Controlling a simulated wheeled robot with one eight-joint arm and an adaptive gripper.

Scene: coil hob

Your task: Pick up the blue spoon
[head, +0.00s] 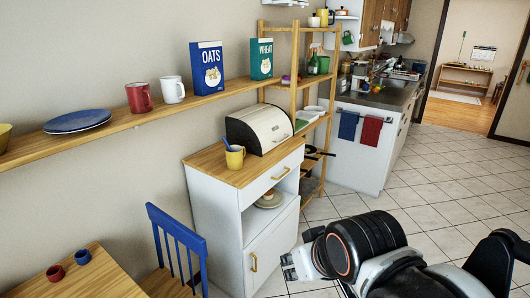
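The blue spoon (226,144) stands tilted in a yellow mug (238,161), with only its upper part showing above the rim. The mug stands on the wooden top of a white cabinet. My gripper (288,267) is low in the picture, in front of and to the right of the cabinet, well apart from the spoon and mug. Its fingers are small and partly hidden by my arm, so I cannot tell whether it is open or shut.
A bread box (259,128) stands behind the mug on the cabinet (213,174). A wall shelf (122,123) with mugs, plates and boxes runs above. A blue chair (176,233) and small table (62,285) are at the lower left. The tiled floor (446,190) at right is clear.

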